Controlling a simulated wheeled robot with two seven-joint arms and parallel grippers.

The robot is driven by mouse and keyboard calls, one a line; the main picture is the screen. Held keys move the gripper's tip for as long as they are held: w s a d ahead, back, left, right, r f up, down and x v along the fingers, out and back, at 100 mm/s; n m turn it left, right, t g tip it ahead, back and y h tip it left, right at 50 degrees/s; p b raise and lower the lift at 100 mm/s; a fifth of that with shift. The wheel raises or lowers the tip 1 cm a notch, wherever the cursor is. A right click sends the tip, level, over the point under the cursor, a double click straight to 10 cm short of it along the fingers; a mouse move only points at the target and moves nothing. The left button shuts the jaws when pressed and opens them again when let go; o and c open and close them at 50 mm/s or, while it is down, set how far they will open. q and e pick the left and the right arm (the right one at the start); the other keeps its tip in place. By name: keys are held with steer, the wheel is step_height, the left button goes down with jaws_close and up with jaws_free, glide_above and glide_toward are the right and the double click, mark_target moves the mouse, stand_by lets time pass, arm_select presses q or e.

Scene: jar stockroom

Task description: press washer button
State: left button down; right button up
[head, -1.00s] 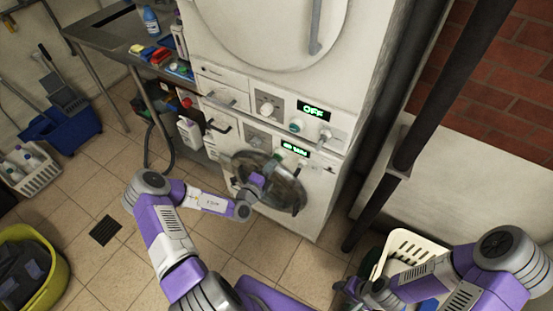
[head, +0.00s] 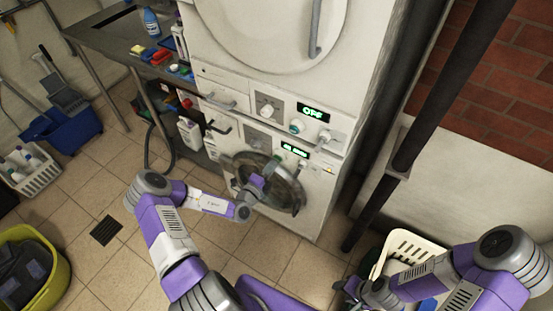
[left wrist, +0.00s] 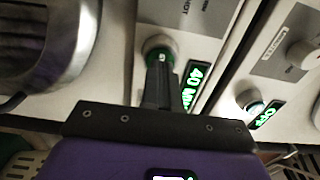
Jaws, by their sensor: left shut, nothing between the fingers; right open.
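The washer (head: 318,190) is the lower white machine in the head view, with a round glass door and a green-lit display (head: 294,150). In the left wrist view that display (left wrist: 194,88) reads 40 MIN. Beside it is a round button with a green-lit ring (left wrist: 160,50). My left gripper (left wrist: 160,68) is shut and empty, its fingertips overlapping the button's lower edge in this view; I cannot tell whether they touch. In the head view the left gripper (head: 270,168) is in front of the washer's panel and door. My right gripper (head: 348,290) is open, low beside a cream basket.
The upper machine's display (head: 313,112) reads OFF, with a similar button (head: 297,126). The cream basket (head: 412,245) stands at the lower right, near a dark pipe (head: 420,130). A metal table (head: 110,38) with bottles stands left. The tiled floor (head: 95,185) at left is partly clear.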

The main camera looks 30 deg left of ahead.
arm_select(q)
steer(key=s+p, duration=0.3)
steer(key=s, duration=0.4)
steer(key=shift+s+a, duration=0.25)
steer(key=shift+s, duration=0.1)
stand_by(0.4)
